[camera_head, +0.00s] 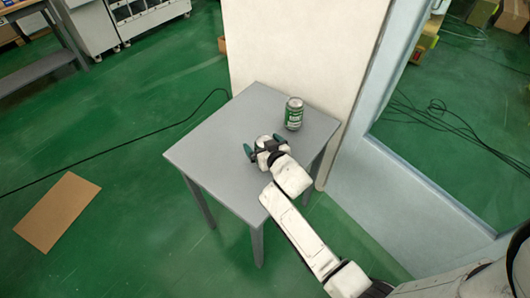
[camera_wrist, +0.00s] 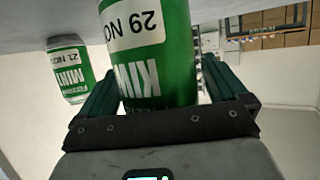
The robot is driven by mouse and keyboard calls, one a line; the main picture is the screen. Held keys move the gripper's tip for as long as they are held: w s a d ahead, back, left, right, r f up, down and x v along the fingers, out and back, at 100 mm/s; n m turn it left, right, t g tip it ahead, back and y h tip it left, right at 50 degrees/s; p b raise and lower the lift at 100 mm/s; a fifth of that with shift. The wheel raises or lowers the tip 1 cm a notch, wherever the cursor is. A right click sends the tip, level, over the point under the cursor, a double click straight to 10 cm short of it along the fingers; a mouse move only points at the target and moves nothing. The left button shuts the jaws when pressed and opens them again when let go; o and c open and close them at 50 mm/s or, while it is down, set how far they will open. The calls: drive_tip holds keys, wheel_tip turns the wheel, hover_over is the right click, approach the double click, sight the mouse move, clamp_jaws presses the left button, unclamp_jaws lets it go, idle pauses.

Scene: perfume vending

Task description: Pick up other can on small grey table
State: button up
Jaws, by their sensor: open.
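The small grey table (camera_head: 205,158) carries two green cans. One upright can, labelled MINT (camera_wrist: 70,74), stands toward the table's back right in the head view (camera_head: 293,114). The other can, labelled KIWI (camera_wrist: 155,60), is between my gripper's fingers; in the head view only its pale top (camera_head: 264,142) shows. My gripper (camera_head: 259,149) is open, with one dark green finger on each side of the KIWI can. It also shows in the wrist view (camera_wrist: 160,72), which appears upside down. Whether the fingers touch the can is unclear.
A cream panel (camera_head: 295,50) stands right behind the table, with a pale frame (camera_head: 385,70) to its right. Cardboard (camera_head: 58,210) lies on the green floor at left, and a black cable (camera_head: 110,152) runs toward the table. The table's left half is clear.

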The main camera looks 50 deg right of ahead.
drive_tip(key=shift+r, duration=0.1)
drive_tip(key=c, duration=1.3)
